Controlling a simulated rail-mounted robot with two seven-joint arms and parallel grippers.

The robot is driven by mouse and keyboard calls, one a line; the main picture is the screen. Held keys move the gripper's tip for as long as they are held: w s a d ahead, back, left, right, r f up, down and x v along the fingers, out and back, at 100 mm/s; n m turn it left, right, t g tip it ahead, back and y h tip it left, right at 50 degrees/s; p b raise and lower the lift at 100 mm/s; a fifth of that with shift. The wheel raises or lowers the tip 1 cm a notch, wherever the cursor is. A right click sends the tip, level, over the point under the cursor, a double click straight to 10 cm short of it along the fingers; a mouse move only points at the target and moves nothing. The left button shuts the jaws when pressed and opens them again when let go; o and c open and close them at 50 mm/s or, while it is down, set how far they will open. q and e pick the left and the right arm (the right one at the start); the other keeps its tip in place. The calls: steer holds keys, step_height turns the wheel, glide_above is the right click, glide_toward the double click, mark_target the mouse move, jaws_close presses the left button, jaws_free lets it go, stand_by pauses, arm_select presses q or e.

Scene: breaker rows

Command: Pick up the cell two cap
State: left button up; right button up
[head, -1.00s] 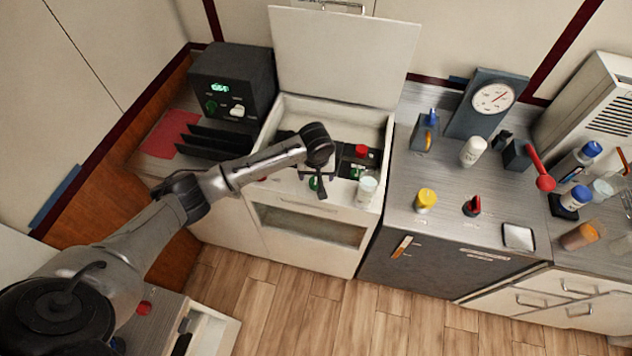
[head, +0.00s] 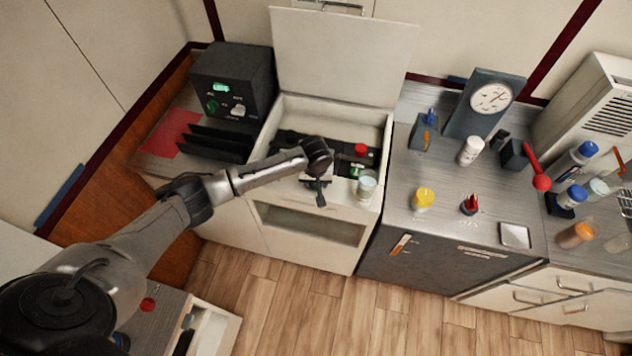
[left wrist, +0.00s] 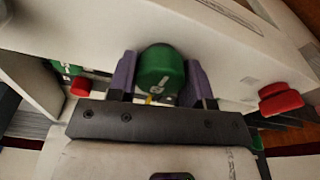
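A green cap (left wrist: 160,72) with a white mark on its face sits between the purple finger pads of my left gripper (left wrist: 160,80) in the left wrist view. The pads touch it on both sides, so the gripper looks shut on it. I cannot read the mark well enough to tell its cell. In the head view my left gripper (head: 318,186) is over the front edge of the open white cabinet (head: 300,208), and it hides the cap. Whether the cap is still seated cannot be told. My right gripper is not in view.
A red knob (head: 361,149) stands in the cabinet's bay, and a clear cup (head: 367,186) is at its front right. The raised lid (head: 345,55) stands behind. A yellow-topped jar (head: 423,198) and other containers occupy the right counter.

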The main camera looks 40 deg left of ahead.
arm_select(q)
steer(key=c, duration=0.4)
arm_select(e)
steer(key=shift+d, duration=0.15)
